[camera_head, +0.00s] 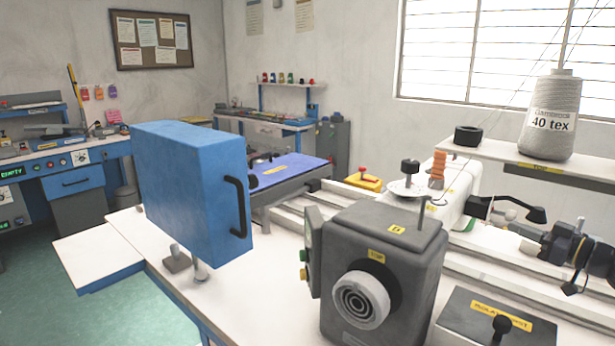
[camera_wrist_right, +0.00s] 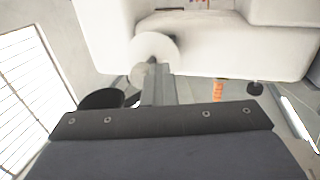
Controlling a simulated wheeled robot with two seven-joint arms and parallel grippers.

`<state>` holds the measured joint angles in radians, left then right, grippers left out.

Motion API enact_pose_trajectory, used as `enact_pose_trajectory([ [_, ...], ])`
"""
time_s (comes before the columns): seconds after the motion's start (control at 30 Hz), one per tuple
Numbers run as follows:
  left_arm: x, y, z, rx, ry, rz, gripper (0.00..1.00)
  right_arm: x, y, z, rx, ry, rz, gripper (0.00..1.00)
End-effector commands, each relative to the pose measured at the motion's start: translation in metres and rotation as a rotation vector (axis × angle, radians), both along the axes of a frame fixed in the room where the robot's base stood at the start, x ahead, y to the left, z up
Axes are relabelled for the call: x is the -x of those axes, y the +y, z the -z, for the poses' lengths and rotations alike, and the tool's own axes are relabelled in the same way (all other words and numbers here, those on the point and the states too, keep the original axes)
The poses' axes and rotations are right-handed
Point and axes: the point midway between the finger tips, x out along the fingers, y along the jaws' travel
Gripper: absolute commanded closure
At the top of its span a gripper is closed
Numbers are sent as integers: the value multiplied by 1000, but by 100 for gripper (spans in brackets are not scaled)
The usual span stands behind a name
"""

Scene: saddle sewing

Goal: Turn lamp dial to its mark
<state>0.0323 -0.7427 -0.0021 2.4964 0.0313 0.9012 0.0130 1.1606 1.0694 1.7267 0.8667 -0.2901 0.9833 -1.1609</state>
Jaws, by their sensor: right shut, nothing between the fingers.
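The sewing machine's white body (camera_head: 455,187) stands right of centre in the head view, with a black lamp-like part (camera_head: 515,208) on its right side. My right gripper (camera_head: 518,233) is just below and right of that part. In the right wrist view its narrow grey fingers (camera_wrist_right: 158,85) are shut and empty. Their tips are close to a pale round disc (camera_wrist_right: 155,47) beside the white machine body (camera_wrist_right: 220,45). The disc may be the lamp dial; I see no mark on it and cannot tell whether the fingers touch it. My left gripper is out of view.
A grey motor box (camera_head: 385,255) and a blue cabinet (camera_head: 190,190) stand on the white table (camera_head: 265,290). A thread cone (camera_head: 551,115) stands on the shelf above my right gripper. A dark box with a black knob (camera_head: 495,322) is in front. The table's front left is clear.

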Motion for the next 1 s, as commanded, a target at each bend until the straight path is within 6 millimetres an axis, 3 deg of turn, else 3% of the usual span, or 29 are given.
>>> enact_pose_trajectory([
  [0.37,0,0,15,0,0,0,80,6,2,3,1,1,1,100],
  [0.8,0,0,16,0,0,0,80,37,-35,2,1,1,1,100],
  [1.0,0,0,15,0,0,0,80,44,-42,2,1,0,-1,100],
])
